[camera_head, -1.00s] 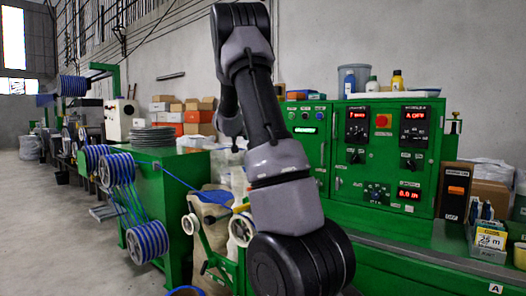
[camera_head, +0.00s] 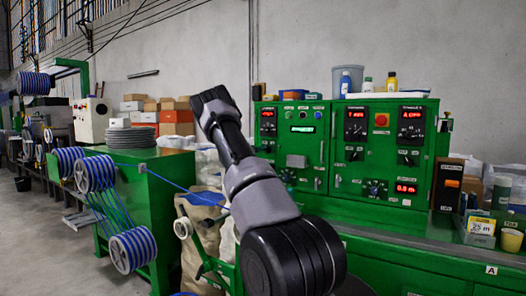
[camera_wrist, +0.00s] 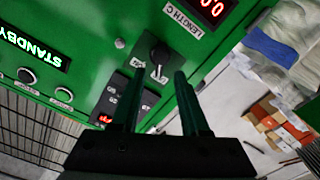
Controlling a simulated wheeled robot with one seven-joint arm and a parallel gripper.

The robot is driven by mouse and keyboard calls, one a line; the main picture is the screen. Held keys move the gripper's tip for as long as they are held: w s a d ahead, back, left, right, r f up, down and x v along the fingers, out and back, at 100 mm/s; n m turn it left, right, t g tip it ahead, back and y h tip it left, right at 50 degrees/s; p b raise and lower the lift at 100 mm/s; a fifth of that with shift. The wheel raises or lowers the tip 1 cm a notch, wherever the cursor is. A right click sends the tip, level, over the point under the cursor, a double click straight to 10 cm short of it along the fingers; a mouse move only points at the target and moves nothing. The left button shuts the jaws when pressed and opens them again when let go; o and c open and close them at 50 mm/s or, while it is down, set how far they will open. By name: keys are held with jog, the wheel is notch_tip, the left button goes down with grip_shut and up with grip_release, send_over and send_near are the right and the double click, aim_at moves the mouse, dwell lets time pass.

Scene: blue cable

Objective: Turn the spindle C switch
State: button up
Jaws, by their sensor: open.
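The label LENGTH C (camera_wrist: 182,17) and a red display (camera_wrist: 214,9) are beside the knob. A dark plate with a red digit (camera_wrist: 104,118) is partly behind the left finger. In the head view, my gripper is not clearly visible; my arm crosses in front of the green cabinet (camera_head: 341,190).
A STANDBY display (camera_wrist: 34,46) and round buttons (camera_wrist: 26,75) are at the left of the wrist view. In the head view, striped cable reels (camera_head: 130,250) stand at left with a blue cable (camera_head: 185,188) running right.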

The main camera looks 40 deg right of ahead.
jog(key=shift+x, duration=1.8)
grip_shut()
jog(key=m, duration=1.1)
jog(key=shift+s+d+m, duration=0.15)
jog(key=shift+s+m, duration=0.15)
jog(key=shift+s, duration=0.05)
jog(key=shift+m, duration=0.3)
